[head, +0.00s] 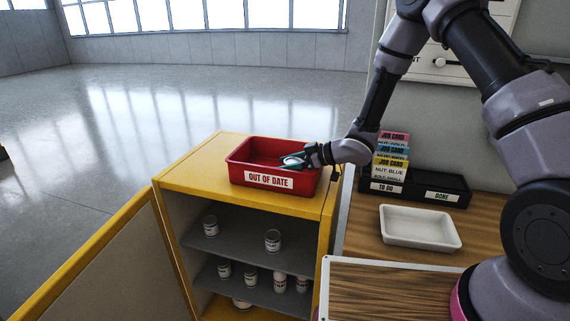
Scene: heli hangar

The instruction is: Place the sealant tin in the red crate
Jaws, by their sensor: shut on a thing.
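The red crate (268,181) has an "OUT OF DATE" label and sits on top of the yellow cabinet (185,177). My gripper (305,158) is at the crate's right side, over its rim. It is shut on a small teal and white thing (293,161), likely the sealant tin, which shows at the fingertips over the crate's inside. The fingers hide part of it, and I cannot tell whether it touches the crate floor. Several white tins (272,240) stand on the grey shelves inside the open cabinet.
The yellow cabinet door (100,262) stands open at the left. A wooden bench at the right holds an empty white tray (420,227), a black "DONE" tray (440,190) and a "TO DO" holder (385,187) with job cards. Open floor lies behind.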

